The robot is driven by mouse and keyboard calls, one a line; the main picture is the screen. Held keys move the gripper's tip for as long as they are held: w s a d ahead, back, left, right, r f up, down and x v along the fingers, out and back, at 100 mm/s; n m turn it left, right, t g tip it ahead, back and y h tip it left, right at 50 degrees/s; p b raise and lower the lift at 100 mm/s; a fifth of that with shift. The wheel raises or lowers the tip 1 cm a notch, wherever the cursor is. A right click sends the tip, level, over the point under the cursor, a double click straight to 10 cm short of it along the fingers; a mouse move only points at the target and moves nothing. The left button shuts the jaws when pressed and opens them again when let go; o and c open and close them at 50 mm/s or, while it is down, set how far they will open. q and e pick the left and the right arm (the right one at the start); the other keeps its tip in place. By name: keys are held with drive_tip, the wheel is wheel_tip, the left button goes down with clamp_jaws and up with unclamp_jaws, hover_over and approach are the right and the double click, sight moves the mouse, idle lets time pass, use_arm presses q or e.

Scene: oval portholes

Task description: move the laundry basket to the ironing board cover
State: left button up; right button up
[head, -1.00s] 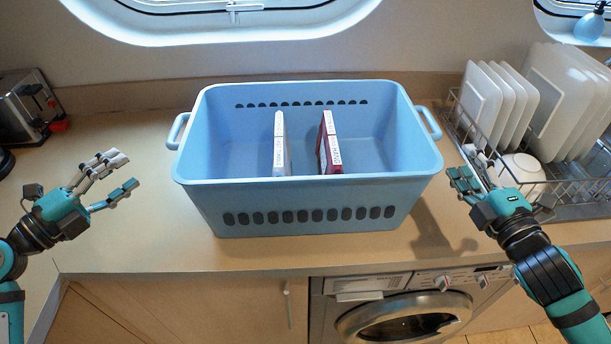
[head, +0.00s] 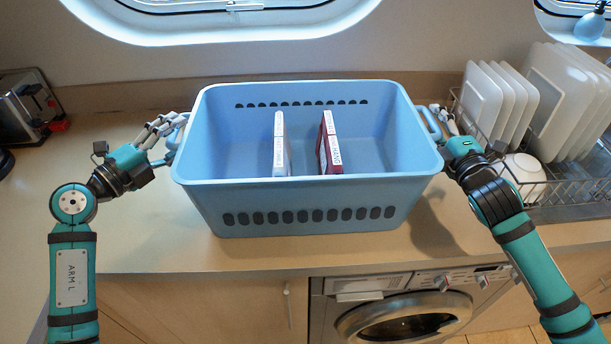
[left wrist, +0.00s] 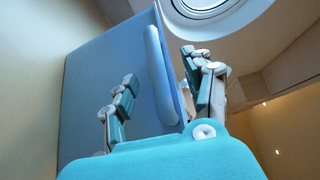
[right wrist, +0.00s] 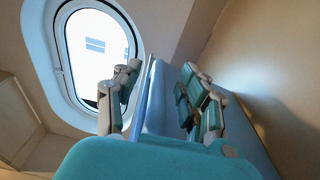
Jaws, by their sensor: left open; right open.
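The blue laundry basket (head: 300,205) stands upright on the countertop, with a white box (head: 280,145) and a dark red box (head: 330,145) upright inside. My left gripper (head: 168,130) is open at the basket's left handle. In the left wrist view the handle (left wrist: 158,75) lies between the spread fingers (left wrist: 162,80). My right gripper (head: 440,122) is open at the right handle (head: 431,122). In the right wrist view its fingers (right wrist: 160,92) are on either side of the basket's edge; contact is unclear. I see no ironing board cover.
A dish rack (head: 570,190) with white plates (head: 482,98) and a bowl (head: 521,176) stands close to the right arm. A toaster (head: 25,108) is at the far left. A washing machine (head: 410,310) is below the counter. Counter left of the basket is mostly clear.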

use_arm(q)
drive_tip(key=shift+c, duration=0.2)
drive_tip(key=c, duration=0.9)
use_arm(e)
clamp_jaws()
use_arm(q)
drive_tip(key=shift+f, duration=0.1)
clamp_jaws()
drive_tip(key=shift+f, duration=0.15)
use_arm(e)
drive_tip(key=shift+r, duration=0.15)
